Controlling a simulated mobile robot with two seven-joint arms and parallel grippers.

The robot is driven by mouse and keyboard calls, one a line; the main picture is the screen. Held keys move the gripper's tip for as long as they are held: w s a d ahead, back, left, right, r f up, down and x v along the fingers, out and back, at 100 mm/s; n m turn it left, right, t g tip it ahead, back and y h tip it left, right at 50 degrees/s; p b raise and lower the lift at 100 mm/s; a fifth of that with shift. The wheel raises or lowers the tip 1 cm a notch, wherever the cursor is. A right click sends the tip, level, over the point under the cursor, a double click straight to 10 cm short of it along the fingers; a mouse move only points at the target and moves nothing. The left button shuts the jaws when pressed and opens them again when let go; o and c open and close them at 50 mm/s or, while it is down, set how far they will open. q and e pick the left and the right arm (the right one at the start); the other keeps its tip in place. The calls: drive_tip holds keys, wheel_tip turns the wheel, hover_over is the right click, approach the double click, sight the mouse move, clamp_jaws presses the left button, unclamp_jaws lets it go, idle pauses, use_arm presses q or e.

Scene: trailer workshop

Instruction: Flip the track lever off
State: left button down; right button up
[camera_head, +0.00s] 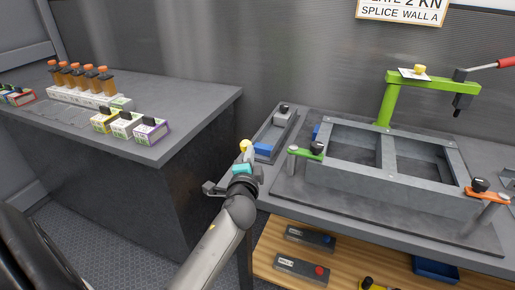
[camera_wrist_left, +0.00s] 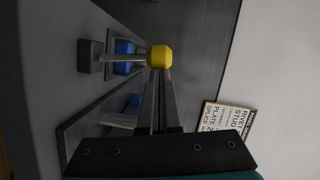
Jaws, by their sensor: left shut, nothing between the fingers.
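The lever has a yellow knob (camera_head: 245,145), seen just beyond my left gripper (camera_head: 248,160) at the left end of the right-hand bench. My left gripper (camera_wrist_left: 158,80) is shut and empty. Its fingertips end right at the knob; whether they touch it I cannot tell. In the head view the wrist hides the rod. My right gripper is out of view.
A grey track plate (camera_head: 271,128) with blue blocks lies beside the lever. A grey frame (camera_head: 345,178) with a green clamp (camera_head: 307,153) and a green arm (camera_head: 388,103) stands to the right. The left bench (camera_head: 180,112) holds bottles and boxes.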

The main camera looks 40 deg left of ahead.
use_arm(q)
drive_tip(key=shift+s+a+r+n+g+h+p, duration=0.15)
drive_tip(key=shift+a+n+p, duration=0.35)
drive_tip(key=shift+p, duration=0.1)
drive_tip(key=shift+s+a+r+n+g+h+p, duration=0.1)
drive_tip(key=shift+a+n+g+h+p, duration=0.05)
drive_tip(key=shift+a+n+p, duration=0.35)
drive_tip(key=shift+s+a+f+n+h+p, duration=0.15)
drive_tip(key=shift+a+f+n+h+p, duration=0.15)
drive_tip(key=shift+a+n+p, duration=0.45)
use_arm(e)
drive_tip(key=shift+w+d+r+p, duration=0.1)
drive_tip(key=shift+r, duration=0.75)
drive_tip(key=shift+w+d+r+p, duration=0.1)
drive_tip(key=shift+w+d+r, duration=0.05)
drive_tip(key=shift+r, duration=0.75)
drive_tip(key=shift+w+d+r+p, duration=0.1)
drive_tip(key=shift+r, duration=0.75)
use_arm(q)
drive_tip(key=shift+d, duration=0.15)
